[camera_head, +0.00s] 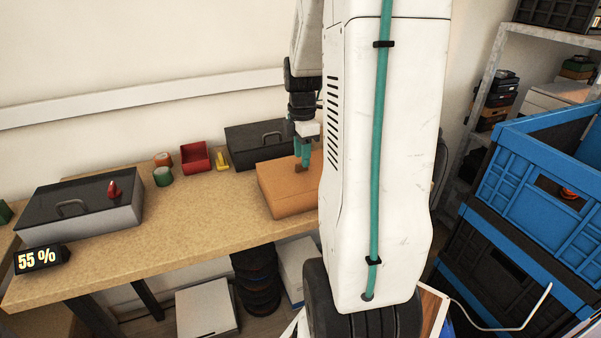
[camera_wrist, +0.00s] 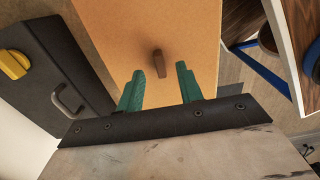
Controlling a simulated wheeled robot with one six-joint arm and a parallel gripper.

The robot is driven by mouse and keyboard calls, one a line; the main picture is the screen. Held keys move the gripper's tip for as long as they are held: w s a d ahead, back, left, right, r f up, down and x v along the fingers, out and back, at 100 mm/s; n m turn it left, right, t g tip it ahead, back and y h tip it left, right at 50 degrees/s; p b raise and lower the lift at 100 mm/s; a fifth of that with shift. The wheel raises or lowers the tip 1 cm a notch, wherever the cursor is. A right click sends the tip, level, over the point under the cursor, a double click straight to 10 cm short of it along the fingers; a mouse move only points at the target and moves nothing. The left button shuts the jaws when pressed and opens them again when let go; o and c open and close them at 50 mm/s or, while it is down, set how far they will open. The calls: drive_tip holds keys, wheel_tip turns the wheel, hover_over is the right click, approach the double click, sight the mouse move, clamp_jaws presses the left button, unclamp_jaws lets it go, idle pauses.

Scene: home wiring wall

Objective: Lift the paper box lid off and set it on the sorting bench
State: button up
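The paper box is an orange-tan carton with a flat lid (camera_head: 277,181), standing on the wooden sorting bench (camera_head: 200,222). A small brown handle stands up from the lid; it shows in the wrist view (camera_wrist: 158,62). My gripper (camera_head: 303,158) is over the lid with its two green fingers pointing down at the handle. In the wrist view my gripper (camera_wrist: 162,80) is open, with the handle just ahead of the gap between the fingertips and no finger visibly touching it. My arm hides the right part of the box in the head view.
A dark box with a handle (camera_head: 262,138) stands close behind the carton. A grey box with a black lid (camera_head: 84,208) is at the left. A red bin (camera_head: 195,157), tape rolls (camera_head: 163,175) and a yellow item (camera_head: 221,159) lie between. The bench front middle is clear. Blue crates (camera_head: 540,190) are at right.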

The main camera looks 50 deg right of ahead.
sight(302, 169)
drive_tip(key=shift+w+f, duration=0.1)
drive_tip(key=shift+f, duration=1.4)
clamp_jaws()
